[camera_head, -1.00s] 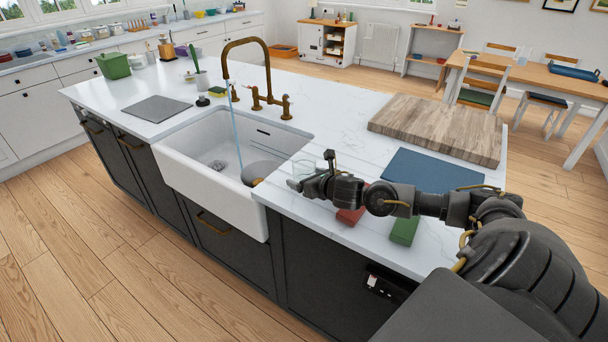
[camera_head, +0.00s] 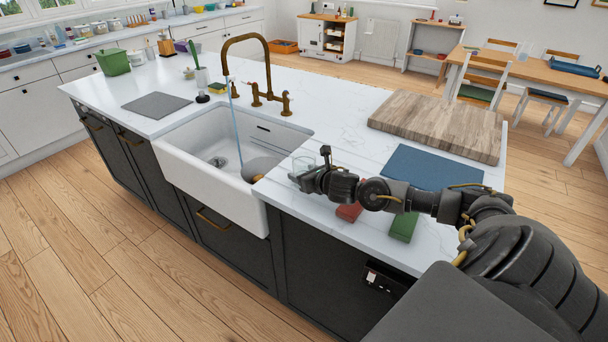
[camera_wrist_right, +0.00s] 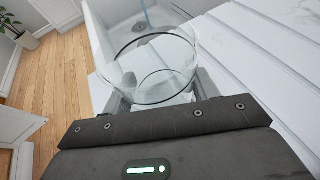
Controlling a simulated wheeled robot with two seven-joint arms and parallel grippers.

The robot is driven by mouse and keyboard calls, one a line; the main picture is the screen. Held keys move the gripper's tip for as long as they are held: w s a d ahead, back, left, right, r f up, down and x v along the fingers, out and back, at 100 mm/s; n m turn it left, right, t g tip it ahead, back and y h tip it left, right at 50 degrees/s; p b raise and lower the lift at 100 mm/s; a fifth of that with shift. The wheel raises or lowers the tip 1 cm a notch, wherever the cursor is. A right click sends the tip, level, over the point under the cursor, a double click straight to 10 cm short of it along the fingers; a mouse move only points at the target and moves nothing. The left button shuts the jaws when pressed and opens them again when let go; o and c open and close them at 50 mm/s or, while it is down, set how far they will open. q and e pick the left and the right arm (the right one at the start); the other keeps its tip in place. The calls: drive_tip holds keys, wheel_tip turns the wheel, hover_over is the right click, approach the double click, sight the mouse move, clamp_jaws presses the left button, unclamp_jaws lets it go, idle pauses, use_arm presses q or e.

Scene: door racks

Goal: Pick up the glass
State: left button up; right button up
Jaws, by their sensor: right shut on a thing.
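The clear glass (camera_head: 304,162) is at the right edge of the white sink, over the marble counter. In the right wrist view the glass (camera_wrist_right: 153,70) fills the space in front of the gripper, its round rim facing up toward the camera. My right gripper (camera_head: 309,176) is shut on the glass. In the wrist view the finger parts of my right gripper (camera_wrist_right: 160,98) show on both sides of the glass. Whether the glass touches the counter cannot be told. My left gripper is not in view.
The sink (camera_head: 205,180) lies left of the gripper, with a dark round pan (camera_head: 260,168) inside and water running from the brass tap (camera_head: 252,70). A red block (camera_head: 349,212), green block (camera_head: 403,226), blue mat (camera_head: 430,167) and wooden board (camera_head: 440,125) lie to the right.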

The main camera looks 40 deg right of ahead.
drive_tip(key=shift+r+b, duration=0.35)
drive_tip(key=shift+r, duration=0.25)
drive_tip(key=s+a+r+p, duration=0.3)
drive_tip(key=s+a+r, duration=0.3)
drive_tip(key=a+r, duration=0.5)
drive_tip(key=shift+s+a+r, duration=0.15)
drive_tip(key=shift+a+r, duration=0.15)
drive_tip(key=shift+a, duration=0.55)
